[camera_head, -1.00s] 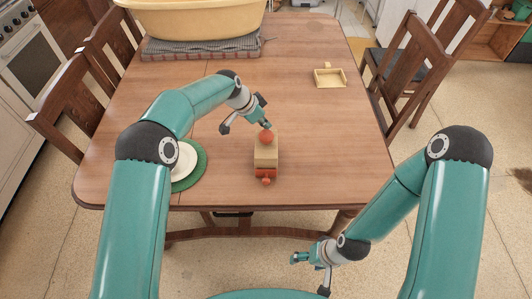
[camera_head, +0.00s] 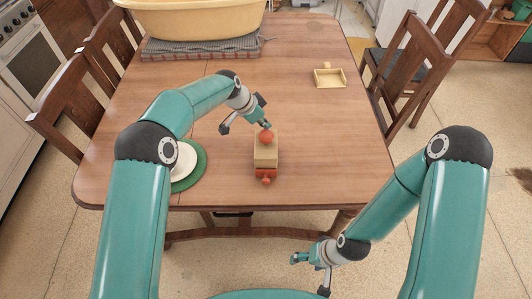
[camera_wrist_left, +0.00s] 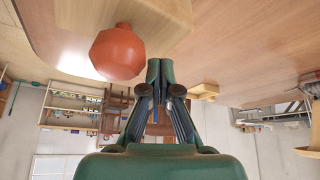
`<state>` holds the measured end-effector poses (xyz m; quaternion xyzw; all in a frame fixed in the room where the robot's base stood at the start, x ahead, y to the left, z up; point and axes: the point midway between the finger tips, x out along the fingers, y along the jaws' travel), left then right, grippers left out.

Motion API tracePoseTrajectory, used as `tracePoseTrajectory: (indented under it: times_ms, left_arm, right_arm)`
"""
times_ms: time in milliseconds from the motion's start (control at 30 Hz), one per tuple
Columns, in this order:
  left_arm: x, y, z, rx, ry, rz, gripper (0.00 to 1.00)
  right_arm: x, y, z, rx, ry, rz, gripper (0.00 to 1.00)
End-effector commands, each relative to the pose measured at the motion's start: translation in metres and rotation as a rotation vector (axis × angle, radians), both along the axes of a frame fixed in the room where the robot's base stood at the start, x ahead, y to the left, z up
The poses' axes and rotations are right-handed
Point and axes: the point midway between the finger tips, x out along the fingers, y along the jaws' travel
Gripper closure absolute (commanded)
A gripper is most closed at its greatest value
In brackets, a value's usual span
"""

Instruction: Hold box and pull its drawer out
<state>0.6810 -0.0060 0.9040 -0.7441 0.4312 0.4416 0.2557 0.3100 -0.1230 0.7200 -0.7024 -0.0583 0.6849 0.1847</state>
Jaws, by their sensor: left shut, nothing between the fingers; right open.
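A small light wooden box (camera_head: 265,157) stands on the table near its front edge. An orange-red octagonal knob (camera_head: 266,138) sits at its far end, and also shows large in the left wrist view (camera_wrist_left: 117,53). A red drawer front (camera_head: 266,173) with a round red pull (camera_head: 266,181) faces me; I cannot tell whether it stands out from the box. My left gripper (camera_head: 267,125) is shut and empty just behind the orange knob; its closed fingertips (camera_wrist_left: 160,68) show beside the knob, not around it. My right gripper (camera_head: 296,258) is open and empty, low in front of the table.
A white plate on a green mat (camera_head: 201,167) lies left of the box, partly behind my left arm. A small open wooden tray (camera_head: 330,84) is at the back right. A yellow tub (camera_head: 190,20) stands on a checked cloth at the back. The table right of the box is clear.

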Motion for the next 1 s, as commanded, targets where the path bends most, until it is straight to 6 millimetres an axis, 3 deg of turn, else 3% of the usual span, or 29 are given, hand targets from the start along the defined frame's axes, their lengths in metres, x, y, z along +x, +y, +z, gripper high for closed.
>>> tracePoseTrajectory:
  times_ms: [1000]
  left_arm:
    - [-0.001,0.000,-0.024,0.002,0.005,-0.002,1.00]
  right_arm:
    - [0.000,0.000,-0.019,0.000,0.000,0.000,0.28]
